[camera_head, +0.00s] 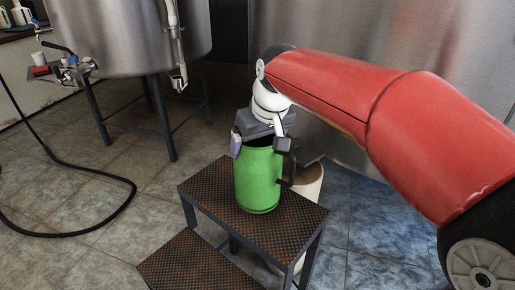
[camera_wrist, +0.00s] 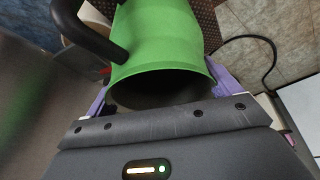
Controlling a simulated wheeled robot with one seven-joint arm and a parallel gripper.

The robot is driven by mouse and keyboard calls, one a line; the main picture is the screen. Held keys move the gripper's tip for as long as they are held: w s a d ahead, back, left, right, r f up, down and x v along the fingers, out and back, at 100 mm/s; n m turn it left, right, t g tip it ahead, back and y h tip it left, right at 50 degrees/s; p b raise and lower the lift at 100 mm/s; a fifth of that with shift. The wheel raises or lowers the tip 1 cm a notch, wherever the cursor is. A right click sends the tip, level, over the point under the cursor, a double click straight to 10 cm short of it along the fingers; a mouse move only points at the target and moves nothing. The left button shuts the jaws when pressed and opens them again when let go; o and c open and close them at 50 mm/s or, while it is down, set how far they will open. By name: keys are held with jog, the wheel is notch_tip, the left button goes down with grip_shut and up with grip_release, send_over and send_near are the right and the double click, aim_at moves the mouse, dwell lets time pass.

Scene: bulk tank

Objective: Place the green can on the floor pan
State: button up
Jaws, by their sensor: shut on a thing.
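The green can (camera_head: 259,178) has a dark side handle and stands upright at the top step of a brown metal step stool (camera_head: 300,213). My gripper (camera_head: 262,142) is above it, with its fingers at the can's upper rim, shut on the can. In the wrist view the green can (camera_wrist: 165,40) fills the top middle, its open mouth toward the camera, with purple finger pads of my gripper (camera_wrist: 160,92) on both sides. I cannot tell whether the can's base touches the step. No floor pan is clearly identifiable.
A large steel tank (camera_head: 130,35) on dark legs stands at the back left. A black hose (camera_head: 75,164) curves over the tiled floor at left. A whitish bucket-like container (camera_head: 308,185) is partly hidden behind the can and stool. Floor between hose and stool is clear.

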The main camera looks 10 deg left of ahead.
jog(key=shift+f, duration=0.9)
jog(key=shift+f, duration=0.15)
jog(key=o, duration=1.3)
jog(key=p+v, duration=0.1)
jog(key=v, duration=1.1)
jog(key=shift+s, duration=0.1)
